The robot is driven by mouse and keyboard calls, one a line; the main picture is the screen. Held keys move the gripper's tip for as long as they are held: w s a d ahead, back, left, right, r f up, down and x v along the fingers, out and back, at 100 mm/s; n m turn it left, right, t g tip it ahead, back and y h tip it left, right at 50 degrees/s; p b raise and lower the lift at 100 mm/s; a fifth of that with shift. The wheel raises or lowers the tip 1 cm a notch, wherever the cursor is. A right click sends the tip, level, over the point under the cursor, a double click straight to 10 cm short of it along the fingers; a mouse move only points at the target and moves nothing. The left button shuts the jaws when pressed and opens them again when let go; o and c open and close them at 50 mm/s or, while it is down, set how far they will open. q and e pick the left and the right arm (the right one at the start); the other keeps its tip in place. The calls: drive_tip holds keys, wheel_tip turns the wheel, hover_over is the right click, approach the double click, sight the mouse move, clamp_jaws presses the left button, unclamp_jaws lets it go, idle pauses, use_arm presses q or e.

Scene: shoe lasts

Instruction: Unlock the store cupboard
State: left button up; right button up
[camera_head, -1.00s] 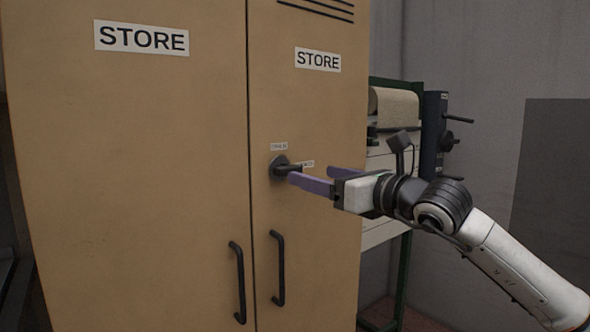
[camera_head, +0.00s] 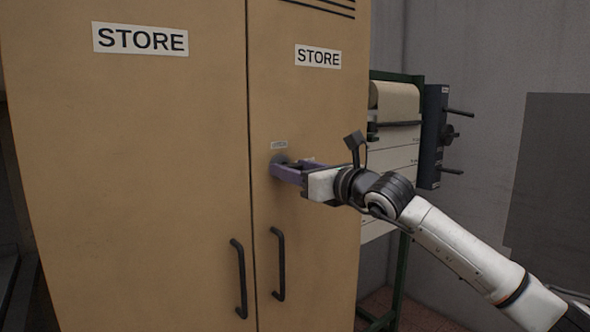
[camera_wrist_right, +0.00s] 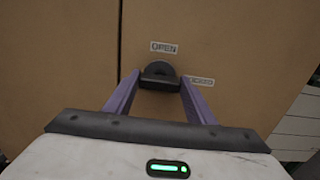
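The store cupboard (camera_head: 150,190) is tan with two doors. A dark turning handle (camera_wrist_right: 160,72) sits on its right door, with an OPEN label (camera_wrist_right: 164,47) above it and a second small label (camera_wrist_right: 202,81), hard to read, to its right. My right gripper (camera_head: 284,167) is at the handle, its purple fingers apart on either side of it. In the right wrist view, the handle's bar lies crosswise between the fingertips; I cannot tell whether they touch it. The fingers partly hide the handle in the head view. My left gripper is not in view.
Two black pull handles, left (camera_head: 239,279) and right (camera_head: 278,264), hang low on the closed doors. Right of the cupboard stands a green-framed rack with a paper roll (camera_head: 395,101) and a dark panel with knobs (camera_head: 434,138), behind my right arm.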

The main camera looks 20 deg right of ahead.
drive_tip(key=c, duration=0.3)
use_arm(q)
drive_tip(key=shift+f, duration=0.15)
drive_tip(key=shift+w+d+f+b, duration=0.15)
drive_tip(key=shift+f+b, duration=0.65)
drive_tip(key=shift+b, duration=0.55)
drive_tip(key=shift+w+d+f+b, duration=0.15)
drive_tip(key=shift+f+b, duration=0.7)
drive_tip(key=shift+b, duration=0.45)
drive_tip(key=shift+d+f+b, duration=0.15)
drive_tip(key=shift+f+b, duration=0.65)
drive_tip(key=shift+b, duration=0.55)
use_arm(e)
drive_tip(key=shift+a+f+n, duration=0.1)
drive_tip(key=shift+f+n, duration=0.05)
drive_tip(key=shift+n, duration=4.3)
drive_tip(key=shift+a+f+n, duration=0.1)
drive_tip(key=shift+n, duration=4.35)
